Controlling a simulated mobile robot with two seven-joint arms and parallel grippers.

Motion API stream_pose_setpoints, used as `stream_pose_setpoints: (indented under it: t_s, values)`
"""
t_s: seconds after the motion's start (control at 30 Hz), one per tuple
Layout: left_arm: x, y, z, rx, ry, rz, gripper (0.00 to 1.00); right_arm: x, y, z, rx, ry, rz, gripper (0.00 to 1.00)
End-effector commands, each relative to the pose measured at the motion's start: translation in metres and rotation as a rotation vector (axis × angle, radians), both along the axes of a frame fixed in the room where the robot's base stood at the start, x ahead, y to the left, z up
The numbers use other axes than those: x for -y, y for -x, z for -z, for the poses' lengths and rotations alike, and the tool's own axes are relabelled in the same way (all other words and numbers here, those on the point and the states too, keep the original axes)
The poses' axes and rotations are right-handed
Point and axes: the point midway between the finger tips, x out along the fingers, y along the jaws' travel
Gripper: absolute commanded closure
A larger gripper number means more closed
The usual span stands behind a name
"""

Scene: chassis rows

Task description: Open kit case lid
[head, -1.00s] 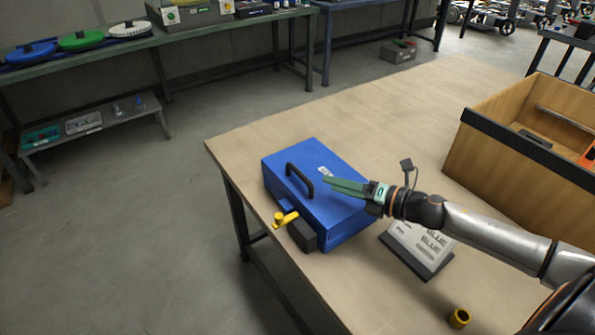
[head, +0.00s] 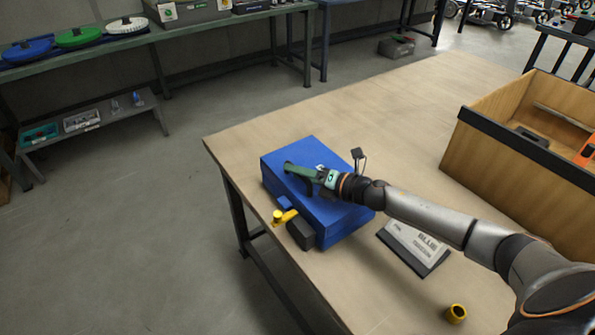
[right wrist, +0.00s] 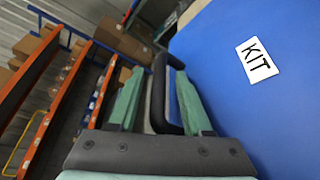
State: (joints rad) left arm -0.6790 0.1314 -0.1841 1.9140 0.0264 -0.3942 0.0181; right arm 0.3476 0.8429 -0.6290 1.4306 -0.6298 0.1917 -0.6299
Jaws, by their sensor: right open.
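The blue kit case (head: 335,220) lies on the wooden table with its lid shut. Its lid also fills the right of the right wrist view (right wrist: 240,110), with a white KIT label (right wrist: 257,60). My right gripper (head: 289,168) is over the lid at the black handle, covering most of the handle in the head view. In the right wrist view its green fingers (right wrist: 158,100) are open, and the dark handle (right wrist: 160,85) shows between them. I cannot tell whether they touch it. A yellow latch-like part (head: 285,217) and a dark block (head: 301,232) are at the case's front. My left gripper is not in view.
A tilted sign plate (head: 415,247) stands right of the case, and a yellow ring (head: 456,313) lies near the front edge. A large wooden bin (head: 490,165) occupies the right. The table behind the case is clear.

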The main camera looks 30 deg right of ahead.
Motion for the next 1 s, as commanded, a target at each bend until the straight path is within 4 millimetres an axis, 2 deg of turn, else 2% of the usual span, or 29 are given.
stream_pose_setpoints:
  t_s: [0.33,0.77,1.0]
  values:
    - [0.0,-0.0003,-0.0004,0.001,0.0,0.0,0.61,-0.0018,-0.0029,0.0008,0.0,0.0,0.0,0.5]
    - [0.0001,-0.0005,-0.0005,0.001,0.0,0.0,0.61,-0.0015,-0.0028,0.0007,0.0,0.0,0.0,0.99]
    - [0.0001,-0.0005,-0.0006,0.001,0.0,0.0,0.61,-0.0014,-0.0027,0.0007,0.0,0.0,0.0,1.0]
